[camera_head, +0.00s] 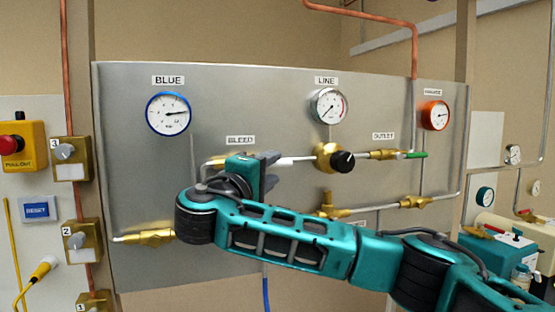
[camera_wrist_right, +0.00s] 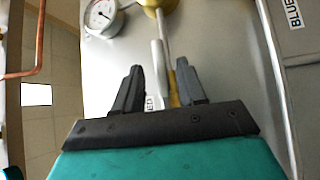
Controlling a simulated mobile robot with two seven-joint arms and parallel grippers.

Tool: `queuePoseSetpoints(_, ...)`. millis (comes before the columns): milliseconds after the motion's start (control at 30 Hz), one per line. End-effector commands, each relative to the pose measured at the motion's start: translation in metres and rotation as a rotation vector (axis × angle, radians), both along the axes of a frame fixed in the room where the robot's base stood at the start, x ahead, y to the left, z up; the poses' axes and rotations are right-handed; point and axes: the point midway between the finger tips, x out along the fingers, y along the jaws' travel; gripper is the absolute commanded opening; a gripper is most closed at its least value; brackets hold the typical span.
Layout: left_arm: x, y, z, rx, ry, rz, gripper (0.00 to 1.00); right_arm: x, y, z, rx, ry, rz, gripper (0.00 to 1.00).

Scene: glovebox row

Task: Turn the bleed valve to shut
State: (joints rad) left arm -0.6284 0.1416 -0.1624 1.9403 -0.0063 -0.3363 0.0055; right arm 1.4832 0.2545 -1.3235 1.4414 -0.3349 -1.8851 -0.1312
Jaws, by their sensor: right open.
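The bleed valve sits under the BLEED label (camera_head: 240,140) on the grey panel. In the head view my right gripper (camera_head: 268,172) is in front of it and hides most of it. In the right wrist view my right gripper (camera_wrist_right: 158,92) is open, its two dark fingers apart. A light grey bar, which looks like the valve's lever (camera_wrist_right: 159,68), shows in the gap between the fingers. A brass part (camera_wrist_right: 173,88) shows behind it, close to one finger. I cannot tell whether a finger touches the lever. My left gripper is not in view.
The metal panel (camera_head: 135,95) carries a blue gauge (camera_head: 169,114), a line gauge (camera_head: 328,106), an orange gauge (camera_head: 436,115) and a black knob (camera_head: 342,161). Brass fittings and thin pipes surround the valve. At the left are a red stop button (camera_head: 11,145) and numbered boxes.

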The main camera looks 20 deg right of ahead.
Motion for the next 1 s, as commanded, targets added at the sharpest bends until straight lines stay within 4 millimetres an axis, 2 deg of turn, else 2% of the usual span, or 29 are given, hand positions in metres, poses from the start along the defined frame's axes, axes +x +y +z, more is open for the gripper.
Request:
queuePoseSetpoints(100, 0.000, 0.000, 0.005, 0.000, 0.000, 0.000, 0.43, 0.014, -0.014, 0.004, -0.001, 0.000, -0.001, 0.40)
queuePoseSetpoints(233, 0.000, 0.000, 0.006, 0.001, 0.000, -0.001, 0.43, 0.024, -0.023, 0.005, 0.000, 0.000, 0.000, 0.40)
queuePoseSetpoints(633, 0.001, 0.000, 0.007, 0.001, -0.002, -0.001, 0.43, 0.028, -0.027, 0.005, 0.000, -0.001, 0.002, 0.39)
queuePoseSetpoints(1000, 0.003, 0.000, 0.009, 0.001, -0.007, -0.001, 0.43, 0.028, -0.026, 0.005, 0.000, 0.000, 0.002, 0.04)
